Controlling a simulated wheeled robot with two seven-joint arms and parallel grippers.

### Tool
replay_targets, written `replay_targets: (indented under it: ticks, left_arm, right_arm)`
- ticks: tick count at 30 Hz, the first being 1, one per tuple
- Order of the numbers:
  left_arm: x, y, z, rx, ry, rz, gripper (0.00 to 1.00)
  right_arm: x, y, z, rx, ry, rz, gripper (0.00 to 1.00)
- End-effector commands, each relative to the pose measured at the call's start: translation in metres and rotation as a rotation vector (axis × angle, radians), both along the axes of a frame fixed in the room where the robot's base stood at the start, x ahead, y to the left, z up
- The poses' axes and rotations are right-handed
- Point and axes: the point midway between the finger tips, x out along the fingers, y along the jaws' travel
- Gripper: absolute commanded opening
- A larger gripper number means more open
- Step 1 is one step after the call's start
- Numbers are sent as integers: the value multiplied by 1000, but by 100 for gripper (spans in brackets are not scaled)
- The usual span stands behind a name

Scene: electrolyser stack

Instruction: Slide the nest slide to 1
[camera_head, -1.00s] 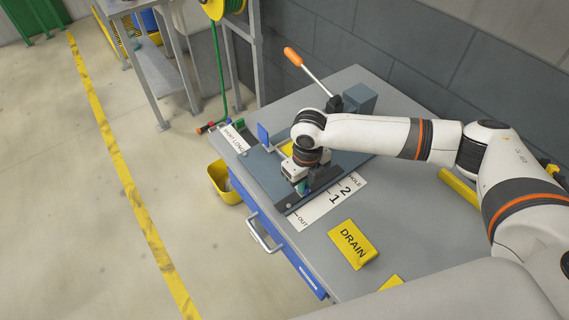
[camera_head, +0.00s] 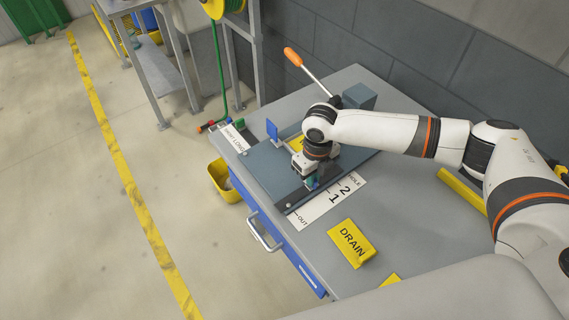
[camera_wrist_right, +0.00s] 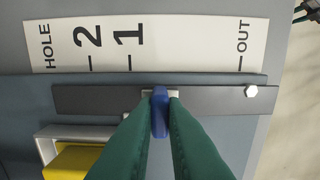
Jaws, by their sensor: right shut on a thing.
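The nest slide's blue handle (camera_wrist_right: 160,112) stands between the green fingertips of my right gripper (camera_wrist_right: 160,104), which is shut on it. In the wrist view the handle lies between the marks 1 and OUT on the white scale plate (camera_wrist_right: 190,45), close to 1. The slide's grey rail (camera_wrist_right: 215,99) runs along the plate. In the head view my right gripper (camera_head: 311,182) is low over the fixture, beside the scale plate (camera_head: 326,203). A yellow nest (camera_wrist_right: 82,160) with a grey rim shows partly in the wrist view. My left gripper is out of view.
A lever with an orange grip (camera_head: 293,57) rises at the back of the bench (camera_head: 330,255). A yellow DRAIN sign (camera_head: 351,243) lies right of the scale plate. A blue upright plate (camera_head: 272,130) and a LONG label (camera_head: 234,138) are at the left.

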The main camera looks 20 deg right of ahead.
Motion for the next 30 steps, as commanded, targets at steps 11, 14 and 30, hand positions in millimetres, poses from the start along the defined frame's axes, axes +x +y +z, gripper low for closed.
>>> replay_targets:
  ticks: [11, 14, 30]
  left_arm:
    - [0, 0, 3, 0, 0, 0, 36]
    - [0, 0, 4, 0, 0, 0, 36]
    - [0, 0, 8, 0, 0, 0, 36]
  right_arm:
    - [4, -9, 2, -1, -4, -4, 0]
    - [6, -12, 2, 0, -4, -3, 0]
    - [11, -28, 1, 0, -3, -2, 29]
